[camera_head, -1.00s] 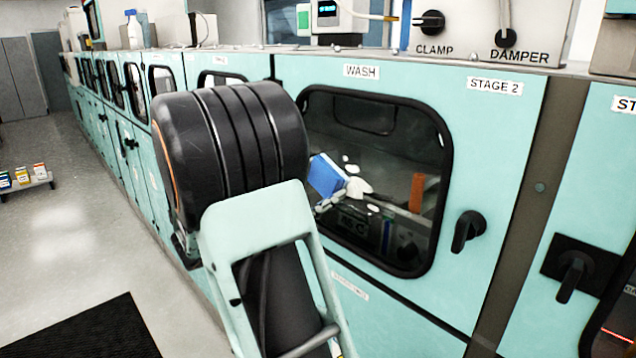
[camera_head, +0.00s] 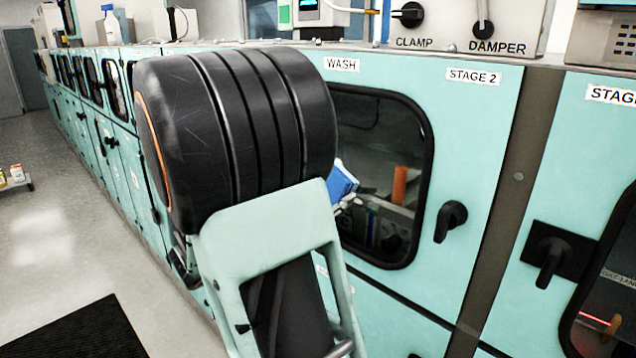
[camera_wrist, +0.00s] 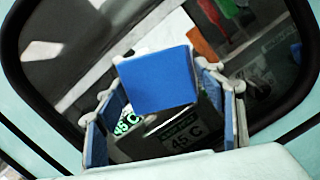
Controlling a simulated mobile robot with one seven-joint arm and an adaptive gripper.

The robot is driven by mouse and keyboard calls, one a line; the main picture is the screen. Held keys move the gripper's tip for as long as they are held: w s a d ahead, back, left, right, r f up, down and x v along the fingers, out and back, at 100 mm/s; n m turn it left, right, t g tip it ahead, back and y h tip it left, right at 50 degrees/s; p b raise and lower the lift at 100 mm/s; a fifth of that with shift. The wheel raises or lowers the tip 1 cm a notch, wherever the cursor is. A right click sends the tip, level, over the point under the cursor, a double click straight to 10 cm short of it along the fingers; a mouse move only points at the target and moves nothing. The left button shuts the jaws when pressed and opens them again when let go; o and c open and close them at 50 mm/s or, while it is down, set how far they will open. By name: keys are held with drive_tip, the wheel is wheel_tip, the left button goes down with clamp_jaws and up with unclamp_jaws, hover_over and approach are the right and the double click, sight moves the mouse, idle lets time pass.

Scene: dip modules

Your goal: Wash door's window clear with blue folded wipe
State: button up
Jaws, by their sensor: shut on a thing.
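The blue folded wipe (camera_wrist: 157,80) is in the middle of the wrist view, in my gripper (camera_wrist: 162,105). The fingers stand on either side of it and are shut on it. The wipe is in front of the door's window (camera_wrist: 75,70), a dark pane with a black rim. I cannot tell whether it touches the glass. In the head view the wipe (camera_head: 342,182) shows beside my arm, which covers most of the gripper and the left of the window (camera_head: 385,125). The pane has grey hazy areas; dirt and reflections are hard to tell apart.
The window is in the teal door labelled WASH (camera_head: 341,64). A black door handle (camera_head: 450,220) sticks out right of it. An orange item (camera_head: 400,184) and a 45 C display (camera_wrist: 185,140) show at the glass. Open floor (camera_head: 50,240) lies to the left.

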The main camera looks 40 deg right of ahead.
sight(371, 175)
drive_tip(key=shift+s+d, duration=0.15)
drive_tip(key=shift+s, duration=1.7)
drive_tip(key=shift+s+d, duration=0.15)
drive_tip(key=shift+s, duration=1.7)
drive_tip(key=shift+w+a+r+p, duration=0.5)
drive_tip(key=shift+w+r+p, duration=1.25)
drive_tip(key=shift+w, duration=5.25)
drive_tip(key=shift+s+d+f+p, duration=0.1)
drive_tip(key=shift+s+d+p, duration=0.1)
drive_tip(key=shift+s, duration=2.15)
drive_tip(key=shift+s+d+f+p, duration=0.1)
drive_tip(key=shift+s+d, duration=0.05)
drive_tip(key=shift+s, duration=2.15)
drive_tip(key=shift+s+d+f+p, duration=0.1)
drive_tip(key=shift+s+d, duration=0.1)
drive_tip(key=shift+s, duration=2.15)
drive_tip(key=w, duration=1)
drive_tip(key=shift+w+a+p, duration=0.3)
drive_tip(key=shift+w+a, duration=0.05)
drive_tip(key=shift+a, duration=0.1)
